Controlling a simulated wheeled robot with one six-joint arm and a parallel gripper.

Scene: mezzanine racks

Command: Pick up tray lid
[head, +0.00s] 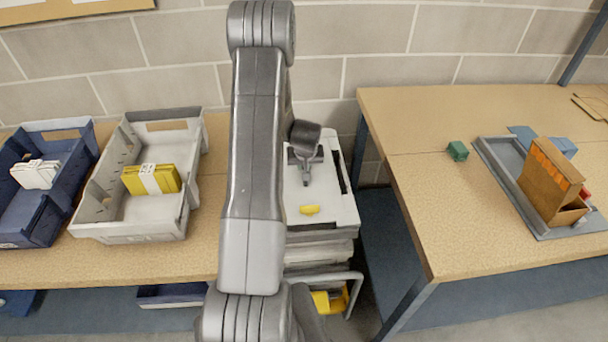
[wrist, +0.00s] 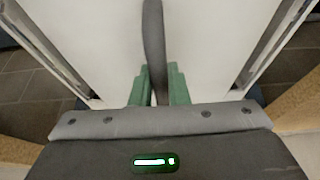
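The tray lid (head: 330,206) is a pale, flat panel on top of a stack between the two benches, with a yellow patch near its front edge. A dark upright handle (head: 306,172) stands on it. In the wrist view the lid (wrist: 100,45) fills most of the picture, and the dark handle (wrist: 154,35) runs down its middle. My gripper (wrist: 159,83) has green fingers on both sides of the handle, with no clear gap, so it looks shut on it. My arm hides the lid's left part in the head view.
On the left bench, a grey bin (head: 128,232) holds a yellow bundle and a blue bin (head: 62,214) holds a white bundle. On the right bench are a green block (head: 457,151) and a grey tray (head: 493,157) with a brown box (head: 548,185). A brick wall stands behind.

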